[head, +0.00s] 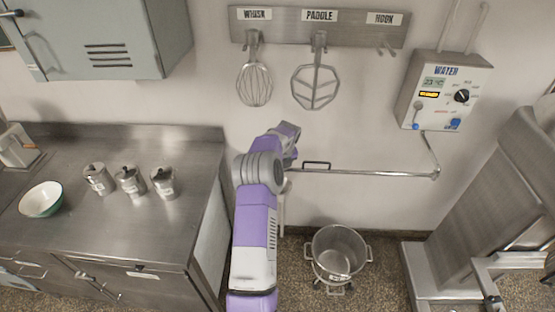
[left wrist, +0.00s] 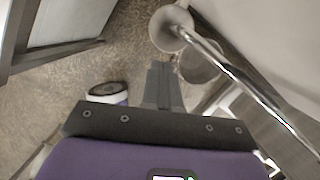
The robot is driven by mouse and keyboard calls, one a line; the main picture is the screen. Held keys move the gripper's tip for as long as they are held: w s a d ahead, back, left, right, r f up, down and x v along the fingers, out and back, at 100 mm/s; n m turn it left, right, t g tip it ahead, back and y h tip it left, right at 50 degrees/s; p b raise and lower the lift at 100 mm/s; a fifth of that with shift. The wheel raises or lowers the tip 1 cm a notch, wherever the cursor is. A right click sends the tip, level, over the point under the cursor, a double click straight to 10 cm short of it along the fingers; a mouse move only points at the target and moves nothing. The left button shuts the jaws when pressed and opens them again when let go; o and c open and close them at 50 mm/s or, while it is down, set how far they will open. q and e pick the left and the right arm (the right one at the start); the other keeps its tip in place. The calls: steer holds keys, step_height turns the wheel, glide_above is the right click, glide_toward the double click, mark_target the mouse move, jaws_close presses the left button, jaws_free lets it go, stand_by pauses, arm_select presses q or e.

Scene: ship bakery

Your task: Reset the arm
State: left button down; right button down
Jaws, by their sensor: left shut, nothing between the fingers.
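My left arm (head: 257,215), purple and grey, rises from the bottom middle of the head view and bends near the wall rail. My left gripper (left wrist: 160,70) shows in the left wrist view, with its dark fingers together and nothing between them. In the head view the fingers are mostly hidden by the arm, and I cannot make them out clearly. The fingers point down toward the speckled floor, beside the metal rail (left wrist: 235,75). My right gripper is in neither view.
The wall rail (head: 370,173) runs right of my arm to the water panel (head: 445,90). A steel pot (head: 340,250) stands on the floor below it. A steel counter (head: 130,225) with a bowl (head: 41,199) and canisters is left. A whisk (head: 254,84) and paddle (head: 316,85) hang above.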

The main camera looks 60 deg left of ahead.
arm_select(q)
steer(key=v, duration=0.5)
steer(key=shift+s+r, duration=0.3)
steer(key=shift+r, duration=0.1)
steer(key=w+d+f+n+t+h+b, duration=0.1)
steer(key=w+d+f+n+h+b, duration=0.3)
steer(key=d+f, duration=1.1)
steer(key=w+d+f+n+h+b, duration=0.15)
steer(key=d+f+n+b, duration=0.3)
steer(key=d+f, duration=0.95)
steer(key=s+d+f+n+h+b, duration=0.1)
steer(key=s+d+f+n+b, duration=0.2)
steer(key=d, duration=0.6)
steer(key=s+d+f+n, duration=0.3)
steer(key=s+d+n, duration=0.1)
steer(key=d, duration=0.4)
steer(key=s+d+f+n+g+b, duration=0.1)
steer(key=s+d+f+n+b, duration=0.2)
steer(key=s+d+n, duration=0.4)
steer(key=s+d+f, duration=0.1)
steer(key=s+d, duration=0.1)
steer(key=s, duration=0.3)
steer(key=shift+h+b, duration=0.35)
